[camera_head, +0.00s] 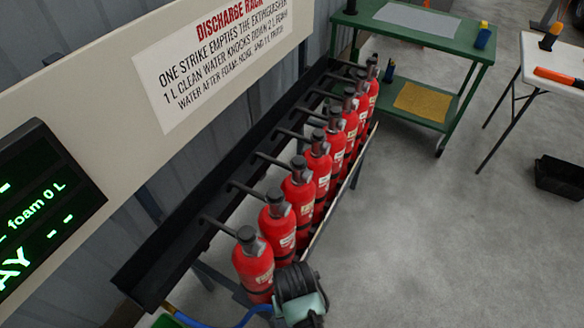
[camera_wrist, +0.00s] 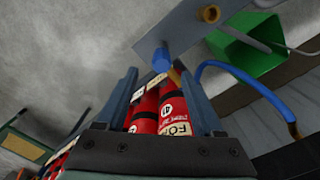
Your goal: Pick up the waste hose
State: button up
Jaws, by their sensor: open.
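A blue hose (camera_head: 250,314) shows at the bottom edge of the head view, beside my arm's end. It looks like the waste hose, but I see no label. In the wrist view the blue hose (camera_wrist: 246,80) curves at the right and has a brass-coloured end at its lower right. My gripper (camera_wrist: 160,88) is open, with a dark finger on each side. Red extinguishers (camera_wrist: 172,108) show behind the space between the fingers. The hose lies to the right of the right finger, outside the jaws. In the head view my fingertips are hidden.
A row of several red extinguishers (camera_head: 300,190) stands at a black trough (camera_head: 140,282) under a sign (camera_head: 215,55). A green box (camera_wrist: 248,50) and a grey plate (camera_wrist: 185,28) are near the hose. A green cart (camera_head: 455,45) stands behind.

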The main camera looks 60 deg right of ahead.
jog(key=f, duration=0.5)
jog(key=shift+a+b, duration=0.2)
jog(key=shift+b, duration=0.15)
grip_shut()
